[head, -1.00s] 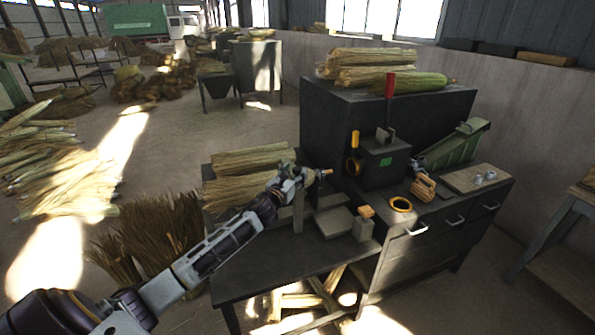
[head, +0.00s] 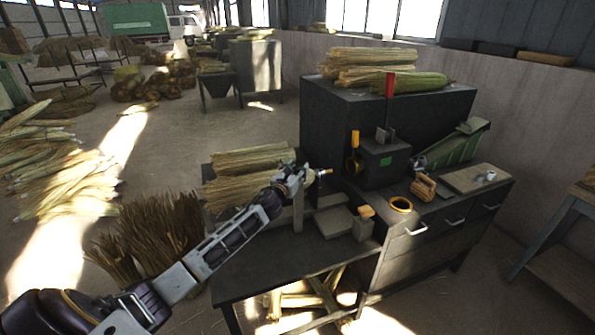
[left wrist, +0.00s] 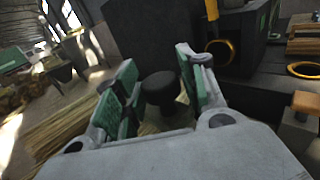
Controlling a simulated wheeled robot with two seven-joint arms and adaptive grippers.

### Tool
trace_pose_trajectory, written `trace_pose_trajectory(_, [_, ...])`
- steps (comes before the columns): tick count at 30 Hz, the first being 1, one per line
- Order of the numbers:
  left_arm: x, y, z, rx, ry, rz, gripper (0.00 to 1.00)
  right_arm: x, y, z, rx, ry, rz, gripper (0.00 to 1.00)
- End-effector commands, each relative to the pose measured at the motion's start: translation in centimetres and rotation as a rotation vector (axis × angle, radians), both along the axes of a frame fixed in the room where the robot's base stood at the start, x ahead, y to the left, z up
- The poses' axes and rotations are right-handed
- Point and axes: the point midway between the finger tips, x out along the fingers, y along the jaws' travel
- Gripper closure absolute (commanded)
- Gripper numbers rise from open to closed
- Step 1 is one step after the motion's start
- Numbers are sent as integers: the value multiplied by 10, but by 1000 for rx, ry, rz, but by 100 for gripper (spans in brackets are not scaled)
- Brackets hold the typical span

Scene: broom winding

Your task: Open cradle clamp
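My left gripper (head: 302,178) reaches in from the left to the top of a grey upright post (head: 298,212) on the dark bench. In the left wrist view, my left gripper (left wrist: 160,100) has its two green-padded fingers spread apart. A black round knob (left wrist: 160,88) stands between the pads, with a narrow gap visible on each side. I take the knob to be part of the cradle clamp; its lower part is hidden behind the gripper body. A short light rod with a tan tip (head: 325,172) shows just right of the gripper. My right gripper is not in view.

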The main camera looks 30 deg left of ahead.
Motion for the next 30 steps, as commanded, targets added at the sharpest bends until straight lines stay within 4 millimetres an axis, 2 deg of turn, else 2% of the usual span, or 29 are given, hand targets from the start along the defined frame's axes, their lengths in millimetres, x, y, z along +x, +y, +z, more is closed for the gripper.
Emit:
trace_pose_trajectory(1, [0,0,0,0,0,0,70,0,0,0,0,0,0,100])
trace_pose_trajectory(8, [0,0,0,0,0,0,100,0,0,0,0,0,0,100])
trace_pose_trajectory(30, [1,10,10,3,-4,1,100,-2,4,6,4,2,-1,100])
